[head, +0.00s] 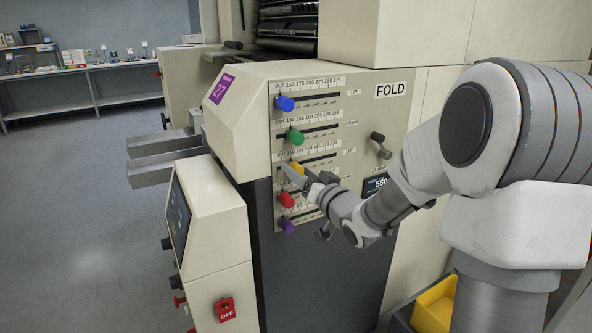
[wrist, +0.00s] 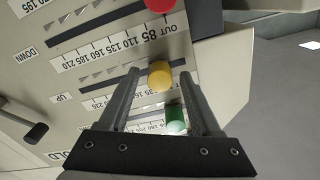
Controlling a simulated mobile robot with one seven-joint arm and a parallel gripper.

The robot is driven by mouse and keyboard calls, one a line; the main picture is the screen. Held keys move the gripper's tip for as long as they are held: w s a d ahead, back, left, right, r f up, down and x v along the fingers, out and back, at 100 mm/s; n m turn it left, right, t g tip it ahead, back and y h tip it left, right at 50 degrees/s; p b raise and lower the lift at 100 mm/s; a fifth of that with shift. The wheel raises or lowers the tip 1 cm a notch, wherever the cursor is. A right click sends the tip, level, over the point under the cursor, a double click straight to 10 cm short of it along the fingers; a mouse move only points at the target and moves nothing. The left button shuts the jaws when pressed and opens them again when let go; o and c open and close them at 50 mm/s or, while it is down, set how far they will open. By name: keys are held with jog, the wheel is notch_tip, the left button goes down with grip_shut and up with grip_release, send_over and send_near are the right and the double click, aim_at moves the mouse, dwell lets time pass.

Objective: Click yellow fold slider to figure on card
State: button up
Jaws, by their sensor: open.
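The yellow slider knob (head: 296,167) sits toward the left end of its slot on the cream FOLD panel. It also shows in the wrist view (wrist: 160,75), where the picture is turned over. My gripper (head: 298,176) is at the panel by this knob. In the wrist view its two fingers (wrist: 159,72) are apart, one on each side of the yellow knob; I cannot tell whether they touch it. The number scale for the yellow slot is partly hidden by the gripper.
Blue (head: 285,103) and green (head: 295,137) knobs sit above the yellow one, red (head: 287,199) and purple (head: 287,227) below. A black lever (head: 380,145) and dark display (head: 375,185) are to the right. A red OFF button (head: 225,309) is lower left.

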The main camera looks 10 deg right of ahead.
dwell(0.3)
grip_shut()
dwell(1.3)
